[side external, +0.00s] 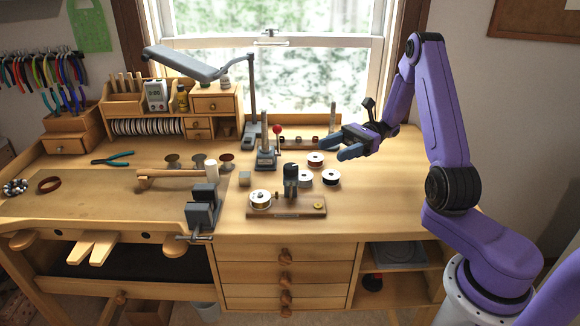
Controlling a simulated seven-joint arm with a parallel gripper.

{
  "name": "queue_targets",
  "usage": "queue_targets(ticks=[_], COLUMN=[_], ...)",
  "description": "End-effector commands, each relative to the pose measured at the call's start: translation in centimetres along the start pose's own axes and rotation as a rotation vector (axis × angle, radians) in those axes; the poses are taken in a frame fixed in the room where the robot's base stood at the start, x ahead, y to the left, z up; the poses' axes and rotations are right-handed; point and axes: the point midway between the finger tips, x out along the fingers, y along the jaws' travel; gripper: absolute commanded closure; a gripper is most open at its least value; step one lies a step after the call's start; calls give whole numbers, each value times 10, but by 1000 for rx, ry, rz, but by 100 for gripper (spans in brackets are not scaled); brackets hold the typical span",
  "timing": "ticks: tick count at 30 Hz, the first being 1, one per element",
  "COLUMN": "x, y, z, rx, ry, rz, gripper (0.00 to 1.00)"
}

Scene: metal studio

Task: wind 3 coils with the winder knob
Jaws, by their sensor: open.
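The winder is a wooden base (287,212) near the bench's front edge with a dark upright block (290,182) on it. A small brass piece (276,196) shows left of the block; I cannot tell which part is the knob. My gripper (329,147) is open and empty, behind and to the right of the winder, apart from it. No finished coils can be made out.
A red-knobbed press (266,156) and a vise (202,208) stand to the left. The bench top at right is clear.

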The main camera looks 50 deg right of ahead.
Motion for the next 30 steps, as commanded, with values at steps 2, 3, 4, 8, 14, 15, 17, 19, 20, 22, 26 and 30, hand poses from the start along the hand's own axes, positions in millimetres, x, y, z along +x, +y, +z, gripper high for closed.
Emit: queue_targets(ticks=[2, 3, 4, 8, 14, 15, 17, 19, 20, 22, 26, 30], x=[17, 24, 30, 54, 92, 99, 109, 119, 123, 130, 140, 143], y=[0, 0, 1, 1, 1, 1, 1, 1, 1, 0, 1, 0], z=[0, 0, 0, 0, 0, 0, 0, 0, 0, 0, 0, 0], rx=[1, 1, 2, 1, 2, 2, 2, 1, 1, 1, 1, 1], ry=[1, 1, 1, 1, 1, 1, 2, 2, 2, 1, 2, 2], rz=[5, 4, 6, 5, 6, 7, 6, 4, 5, 4, 4, 2], gripper=[40, 40, 40, 40, 40, 40, 40, 40, 40, 40, 40, 40])
